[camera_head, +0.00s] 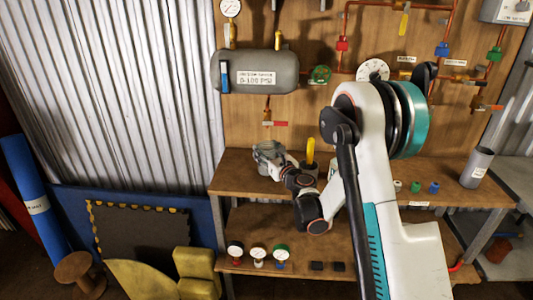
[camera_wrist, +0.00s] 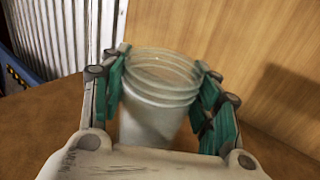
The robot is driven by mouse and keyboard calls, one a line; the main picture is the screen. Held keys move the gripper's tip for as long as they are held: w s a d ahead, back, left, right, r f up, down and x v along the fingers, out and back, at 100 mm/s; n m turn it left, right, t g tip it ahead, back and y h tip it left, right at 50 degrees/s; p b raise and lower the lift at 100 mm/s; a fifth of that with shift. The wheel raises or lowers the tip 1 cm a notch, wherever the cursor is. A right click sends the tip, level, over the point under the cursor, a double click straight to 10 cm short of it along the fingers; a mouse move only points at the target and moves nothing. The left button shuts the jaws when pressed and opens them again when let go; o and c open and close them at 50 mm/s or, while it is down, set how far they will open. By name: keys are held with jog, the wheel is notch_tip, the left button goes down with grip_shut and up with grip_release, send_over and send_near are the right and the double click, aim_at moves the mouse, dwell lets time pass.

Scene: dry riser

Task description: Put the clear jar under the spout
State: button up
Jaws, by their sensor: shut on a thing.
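The clear jar (camera_wrist: 155,110) is upright between the two green-padded fingers of my gripper (camera_wrist: 163,95) in the wrist view. It looks empty and its threaded mouth faces up. In the head view my gripper (camera_head: 270,155) is at the left part of the upper wooden shelf, below the grey tank (camera_head: 256,71). A short pipe with a red-handled valve (camera_head: 274,123) hangs under the tank, above and close to my gripper. I cannot tell whether the jar touches the shelf.
The upper shelf (camera_head: 230,183) also holds a yellow-handled item (camera_head: 310,150), small green (camera_head: 415,186) and blue (camera_head: 433,187) caps, and a grey cylinder (camera_head: 477,167) at the right. Several gauges (camera_head: 258,255) stand on the lower shelf. A wooden panel (camera_head: 235,130) closes off the back.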

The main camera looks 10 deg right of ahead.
jog(key=shift+s+r, duration=0.15)
jog(key=o, duration=1.1)
